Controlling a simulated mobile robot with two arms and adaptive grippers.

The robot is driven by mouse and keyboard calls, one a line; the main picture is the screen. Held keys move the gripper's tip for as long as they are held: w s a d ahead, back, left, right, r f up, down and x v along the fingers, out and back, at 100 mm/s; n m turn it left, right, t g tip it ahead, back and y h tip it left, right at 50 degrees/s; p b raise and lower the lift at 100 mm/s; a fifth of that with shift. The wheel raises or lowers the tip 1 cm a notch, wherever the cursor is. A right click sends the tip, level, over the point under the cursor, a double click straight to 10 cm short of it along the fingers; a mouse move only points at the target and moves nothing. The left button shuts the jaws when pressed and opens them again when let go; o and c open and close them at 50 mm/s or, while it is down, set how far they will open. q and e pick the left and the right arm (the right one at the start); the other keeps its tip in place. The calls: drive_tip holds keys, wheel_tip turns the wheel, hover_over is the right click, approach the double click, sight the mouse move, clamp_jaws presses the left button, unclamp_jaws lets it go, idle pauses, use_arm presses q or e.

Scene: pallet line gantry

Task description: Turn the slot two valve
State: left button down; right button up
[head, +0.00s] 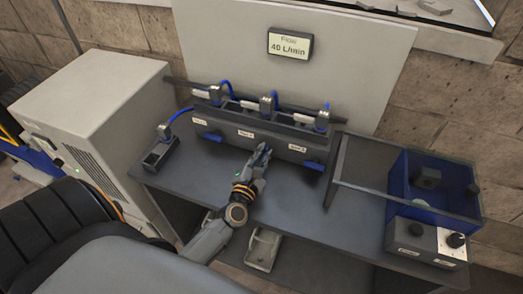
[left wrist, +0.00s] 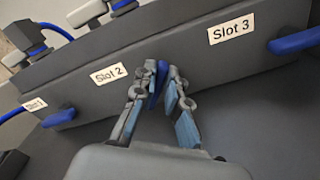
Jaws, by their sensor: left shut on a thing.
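The slot two valve has a blue handle (left wrist: 155,90), seen in the left wrist view just right of the "Slot 2" label (left wrist: 108,74) on the dark manifold front. My left gripper (left wrist: 161,76) is shut on this handle, with one finger on each side. The handle points roughly upright in that view, unlike the slot one handle (left wrist: 59,118) and slot three handle (left wrist: 296,41), which lie along the panel. In the head view my left gripper (head: 264,150) reaches the manifold (head: 280,147) and hides the slot two handle. My right gripper is not in view.
A sign (head: 290,45) reads "Flow 40 L/min". Blue hoses run along the manifold's top. A small dark block (head: 160,155) with a blue hose stands left on the table (head: 200,185). A frame and a blue box (head: 436,185) stand right. A grey cabinet (head: 90,110) is far left.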

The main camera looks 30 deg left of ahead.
use_arm(q)
drive_tip(key=m, duration=0.2)
drive_tip(key=m+p, duration=0.1)
drive_tip(key=m, duration=0.1)
drive_tip(key=shift+d+f+m, duration=0.2)
drive_tip(key=shift+m, duration=0.1)
drive_tip(key=m, duration=0.2)
drive_tip(key=f+m+p, duration=0.1)
drive_tip(key=m, duration=0.2)
drive_tip(key=shift+d+m, duration=0.1)
drive_tip(key=shift+m, duration=0.2)
drive_tip(key=c, duration=1.4)
unclamp_jaws()
drive_tip(key=shift+w, duration=0.1)
drive_tip(key=v, duration=1.2)
drive_tip(key=shift+f, duration=0.1)
